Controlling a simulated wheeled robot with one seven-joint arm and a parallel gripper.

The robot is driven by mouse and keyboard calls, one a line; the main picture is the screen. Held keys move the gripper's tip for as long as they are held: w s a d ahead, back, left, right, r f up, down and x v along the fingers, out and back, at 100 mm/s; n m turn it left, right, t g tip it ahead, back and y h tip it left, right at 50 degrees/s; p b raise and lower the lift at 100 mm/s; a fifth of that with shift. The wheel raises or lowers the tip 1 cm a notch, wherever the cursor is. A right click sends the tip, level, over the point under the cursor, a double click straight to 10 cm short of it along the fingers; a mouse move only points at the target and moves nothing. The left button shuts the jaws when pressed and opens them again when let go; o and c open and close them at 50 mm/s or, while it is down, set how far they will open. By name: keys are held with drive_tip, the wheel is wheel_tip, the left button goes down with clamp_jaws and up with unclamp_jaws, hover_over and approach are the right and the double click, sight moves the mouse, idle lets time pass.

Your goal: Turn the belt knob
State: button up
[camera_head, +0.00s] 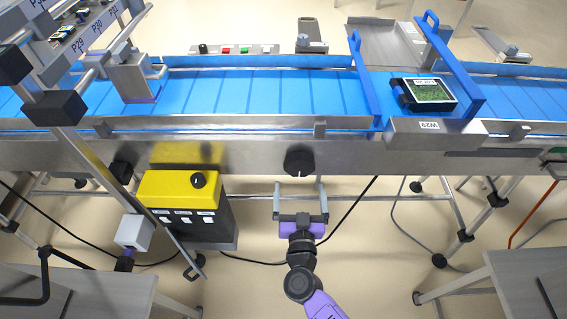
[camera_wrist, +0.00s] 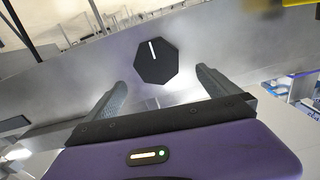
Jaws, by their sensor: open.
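A black, many-sided knob (camera_head: 299,162) sits on the front metal rail of the conveyor in the head view, above my gripper. In the wrist view the knob (camera_wrist: 156,61) shows a white pointer line that points up and slightly left. My gripper (camera_head: 300,188) is open and empty, with its fingers aimed at the rail below the knob. In the wrist view the two fingertips (camera_wrist: 160,78) stand apart, one to each side of the knob's lower part, and seem short of it. A second, smaller black knob (camera_head: 198,180) is on top of a yellow and black box.
The yellow and black box (camera_head: 180,190) with white switches hangs left of my gripper. A blue belt (camera_head: 270,92) runs behind the rail and carries a black tray (camera_head: 428,92) under a blue guard frame. Cables hang below the rail. Grey tables stand at both lower sides.

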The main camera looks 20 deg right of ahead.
sight(300, 167)
drive_tip(key=shift+n, duration=0.3)
drive_tip(key=x, duration=0.8)
drive_tip(key=shift+s+d+r+b, duration=0.15)
drive_tip(key=shift+d+b, duration=0.05)
drive_tip(key=shift+b, duration=0.2)
drive_tip(key=c, duration=1.1)
